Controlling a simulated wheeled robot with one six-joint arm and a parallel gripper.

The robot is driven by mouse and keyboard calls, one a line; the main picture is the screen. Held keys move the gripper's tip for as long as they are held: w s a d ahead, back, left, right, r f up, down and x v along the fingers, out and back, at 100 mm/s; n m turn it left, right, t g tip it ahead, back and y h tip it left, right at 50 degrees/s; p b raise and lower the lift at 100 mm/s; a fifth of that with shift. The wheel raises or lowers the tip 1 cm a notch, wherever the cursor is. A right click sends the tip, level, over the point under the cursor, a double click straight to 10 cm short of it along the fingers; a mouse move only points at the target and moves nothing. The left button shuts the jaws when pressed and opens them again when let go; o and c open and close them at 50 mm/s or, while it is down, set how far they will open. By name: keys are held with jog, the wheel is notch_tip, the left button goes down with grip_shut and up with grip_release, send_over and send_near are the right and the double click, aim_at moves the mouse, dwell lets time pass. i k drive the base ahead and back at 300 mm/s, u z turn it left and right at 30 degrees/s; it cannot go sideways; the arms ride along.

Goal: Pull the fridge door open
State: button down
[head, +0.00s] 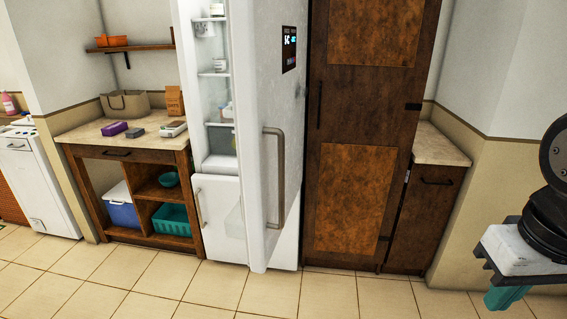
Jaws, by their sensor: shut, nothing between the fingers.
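The tall white fridge (214,165) stands in the middle of the head view. Its upper door (260,110) is swung open toward me, hinged on the right, and the shelves inside show at its left. The door has a long grey vertical handle (275,178) and a dark display. A lower white front (222,215) with its own small handle looks closed. My gripper (505,298) is at the lower right edge, white with teal fingers, shut and empty. It is well apart from the door and handle. Part of my arm is cut off by the frame.
A tall brown wooden cabinet (358,130) and a low cabinet (430,205) stand right of the fridge. A wooden counter unit (95,135) with boxes and a bag stands left. A white appliance (38,180) is at far left. The tiled floor (190,290) in front is clear.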

aim_at(268, 94)
jog(key=z, duration=0.05)
jog(key=k, duration=1.05)
jog(key=u, duration=1)
jog(key=i, duration=1.65)
jog(key=z, duration=0.05)
